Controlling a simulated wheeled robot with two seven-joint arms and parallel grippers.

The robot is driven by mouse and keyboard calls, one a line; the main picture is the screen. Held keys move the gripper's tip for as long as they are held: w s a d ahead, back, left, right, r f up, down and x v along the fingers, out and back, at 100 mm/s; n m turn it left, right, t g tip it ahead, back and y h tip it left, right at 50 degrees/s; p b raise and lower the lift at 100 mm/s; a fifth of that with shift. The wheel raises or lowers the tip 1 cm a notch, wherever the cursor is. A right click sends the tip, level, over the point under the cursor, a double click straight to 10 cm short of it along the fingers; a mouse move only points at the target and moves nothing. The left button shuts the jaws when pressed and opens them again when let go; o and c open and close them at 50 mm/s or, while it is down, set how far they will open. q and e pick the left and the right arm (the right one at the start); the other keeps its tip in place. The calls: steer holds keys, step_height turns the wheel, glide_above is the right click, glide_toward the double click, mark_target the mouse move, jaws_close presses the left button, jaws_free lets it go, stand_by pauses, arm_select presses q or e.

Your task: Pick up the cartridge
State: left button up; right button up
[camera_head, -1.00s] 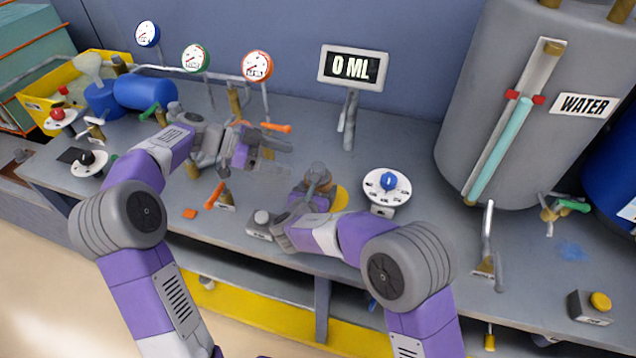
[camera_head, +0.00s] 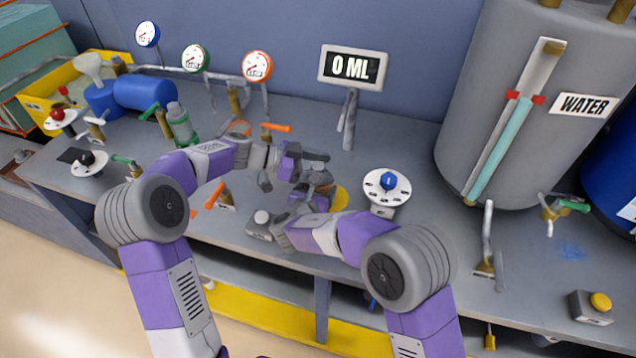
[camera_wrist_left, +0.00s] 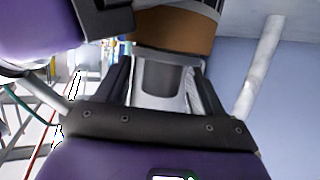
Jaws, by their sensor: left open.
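A brown and grey round piece (camera_head: 320,178), which looks like the cartridge, stands at my right gripper (camera_head: 303,203) near the bench's front edge. My left gripper (camera_head: 318,168) is open and reaches across just above and beside this piece, partly covering it. In the left wrist view, a brown band with a grey rim (camera_wrist_left: 175,28) shows just beyond my left gripper's fingers (camera_wrist_left: 160,75). I cannot tell whether they touch it. My right gripper's jaws are mostly hidden, so whether they hold the piece is unclear.
A white dial with a blue knob (camera_head: 388,184) stands close to the right. A grey button box (camera_head: 262,222) and an orange-handled valve (camera_head: 214,196) are in front. A grey bottle in a green holder (camera_head: 180,125) stands left. The display (camera_head: 352,68) reads 0 ML.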

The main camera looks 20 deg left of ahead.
arm_select(q)
steer(key=shift+w+d+f, duration=0.25)
steer(key=shift+d, duration=0.3)
jaws_close()
steer(key=shift+r, duration=0.1)
step_height(320, 180, up, 10)
stand_by(0.4)
